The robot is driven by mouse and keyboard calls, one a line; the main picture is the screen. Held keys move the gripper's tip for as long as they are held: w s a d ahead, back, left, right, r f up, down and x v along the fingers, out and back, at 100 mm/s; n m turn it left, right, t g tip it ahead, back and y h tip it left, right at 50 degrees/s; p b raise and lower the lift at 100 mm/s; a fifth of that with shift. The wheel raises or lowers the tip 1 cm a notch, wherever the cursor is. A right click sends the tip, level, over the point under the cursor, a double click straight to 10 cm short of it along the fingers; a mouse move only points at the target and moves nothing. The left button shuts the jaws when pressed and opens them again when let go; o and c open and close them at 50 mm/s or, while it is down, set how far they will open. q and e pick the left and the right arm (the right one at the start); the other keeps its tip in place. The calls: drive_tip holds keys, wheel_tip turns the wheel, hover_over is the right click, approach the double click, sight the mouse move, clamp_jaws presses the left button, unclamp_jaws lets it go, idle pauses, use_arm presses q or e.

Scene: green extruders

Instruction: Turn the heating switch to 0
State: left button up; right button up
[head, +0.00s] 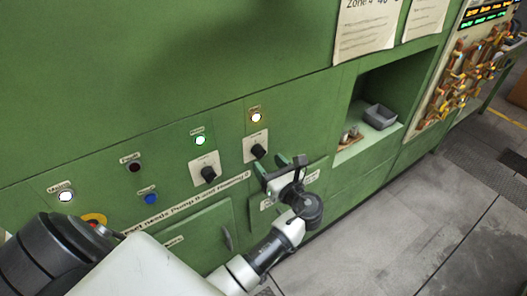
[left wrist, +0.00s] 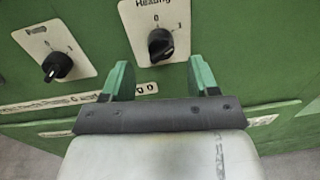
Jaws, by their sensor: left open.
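The heating switch (head: 258,151) is a black rotary knob on a white plate in the green panel, under a lit yellowish lamp. In the left wrist view the heating switch (left wrist: 160,44) shows close up, with 0 above it and 1 to its upper right. Which mark its pointer faces is not clear. My left gripper (head: 282,166) is open and empty just below and right of the knob. In the left wrist view its two green fingers (left wrist: 160,78) stand apart, the knob between and slightly beyond their tips, with no contact visible. My right gripper is not in view.
The pump switch (head: 209,174) sits left of the heating switch, under a green lamp (head: 200,140). Further left are a blue button (head: 150,199) and a white lamp (head: 66,196). A recessed shelf with a grey tray (head: 380,116) is at right. Grey floor lies lower right.

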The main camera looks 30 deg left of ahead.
sight(262, 155)
use_arm(q)
drive_tip(key=x, duration=0.2)
drive_tip(key=shift+w+a+r+p, duration=0.1)
drive_tip(key=shift+w+a+p, duration=0.15)
drive_tip(key=shift+p, duration=0.1)
drive_tip(key=shift+w+a, duration=0.2)
drive_tip(key=shift+a, duration=0.4)
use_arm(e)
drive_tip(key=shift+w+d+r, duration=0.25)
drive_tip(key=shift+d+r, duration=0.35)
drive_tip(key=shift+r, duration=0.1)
use_arm(q)
drive_tip(key=c, duration=0.9)
